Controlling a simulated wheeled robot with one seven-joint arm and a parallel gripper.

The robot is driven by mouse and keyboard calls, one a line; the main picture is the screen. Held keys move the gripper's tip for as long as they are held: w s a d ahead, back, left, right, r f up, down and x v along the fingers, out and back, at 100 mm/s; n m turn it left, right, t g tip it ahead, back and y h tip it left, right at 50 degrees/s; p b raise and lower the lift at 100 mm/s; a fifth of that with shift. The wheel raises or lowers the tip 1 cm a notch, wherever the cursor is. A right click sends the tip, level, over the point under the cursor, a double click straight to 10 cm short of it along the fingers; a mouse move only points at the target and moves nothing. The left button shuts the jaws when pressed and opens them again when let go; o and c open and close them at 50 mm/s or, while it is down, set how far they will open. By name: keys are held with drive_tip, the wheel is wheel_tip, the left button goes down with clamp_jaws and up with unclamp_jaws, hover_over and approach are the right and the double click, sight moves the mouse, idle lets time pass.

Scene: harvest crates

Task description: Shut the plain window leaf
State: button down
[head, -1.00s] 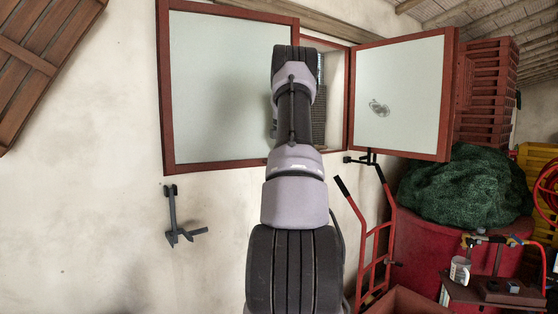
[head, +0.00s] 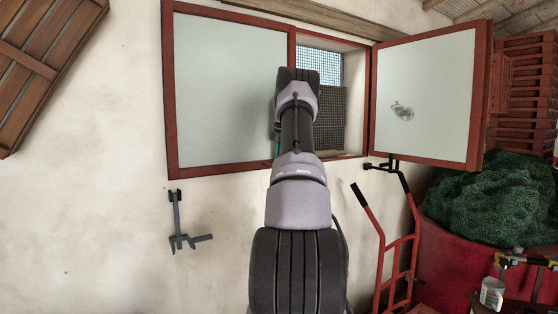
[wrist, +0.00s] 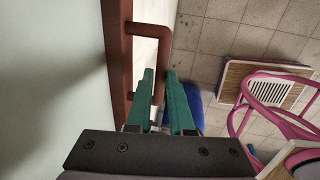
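The plain window leaf (head: 225,90), a pale pane in a red frame, is at the left of the window in the head view. It seems to stand a little out from the wall; the exact angle is hard to tell. Its pane (wrist: 45,90) and red edge with a bar handle (wrist: 155,35) show in the wrist view. My gripper (wrist: 162,75) has its teal fingers on either side of the handle's bar and looks shut on it. In the head view my arm hides most of the gripper. The other leaf (head: 425,95), with a grey mark on its pane, stands open at the right.
A red hand truck (head: 395,255) leans by the wall below the open leaf. A green net heap (head: 490,195) lies on a red tub (head: 450,260) at right. A grey bracket (head: 178,225) is on the wall at left. Pink tubing (wrist: 265,95) stands on the tiled floor.

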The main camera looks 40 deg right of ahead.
drive_tip(key=c, duration=0.8)
unclamp_jaws()
drive_tip(key=shift+w+a+r, duration=0.1)
drive_tip(key=shift+w, duration=0.4)
drive_tip(key=shift+c, duration=0.2)
drive_tip(key=shift+s, duration=0.1)
drive_tip(key=shift+s+r, duration=0.1)
drive_tip(key=shift+r, duration=0.15)
wheel_tip(320, 180, up, 10)
drive_tip(key=s, duration=0.2)
drive_tip(key=shift+w+a, duration=0.1)
